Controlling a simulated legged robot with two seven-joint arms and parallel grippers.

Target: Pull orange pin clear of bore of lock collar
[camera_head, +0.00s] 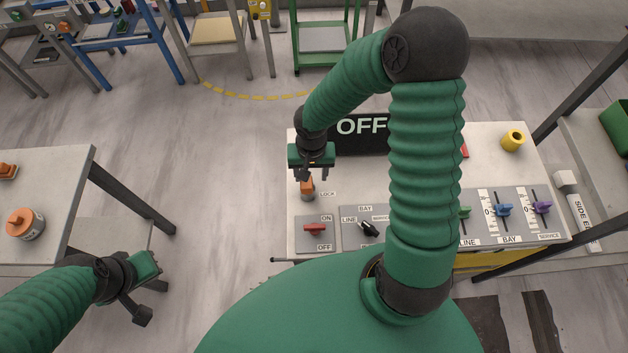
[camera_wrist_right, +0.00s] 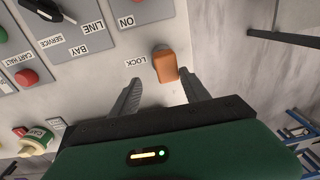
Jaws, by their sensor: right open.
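The orange pin (camera_head: 306,187) stands at the left end of the slab's panel, beside the LOCK label. In the right wrist view the pin (camera_wrist_right: 165,66) shows as an orange block just beyond the fingertips, nearer the right-hand finger. The lock collar and its bore are mostly hidden under the pin; a grey part shows at its base in the right wrist view. My right gripper (camera_head: 314,174) is open above the pin, its fingers pointing down at it. The same gripper (camera_wrist_right: 160,88) looks empty in the wrist view. My left gripper (camera_head: 146,300) is at the lower left, away from the slab; its jaw state is unclear.
A red ON/OFF switch (camera_head: 314,229) and a black selector (camera_head: 368,229) sit in front of the pin. A black OFF sign (camera_head: 360,135) stands behind. Coloured sliders (camera_head: 503,210) and a yellow ring (camera_head: 512,140) are at the right. Another table (camera_head: 60,170) stands at left.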

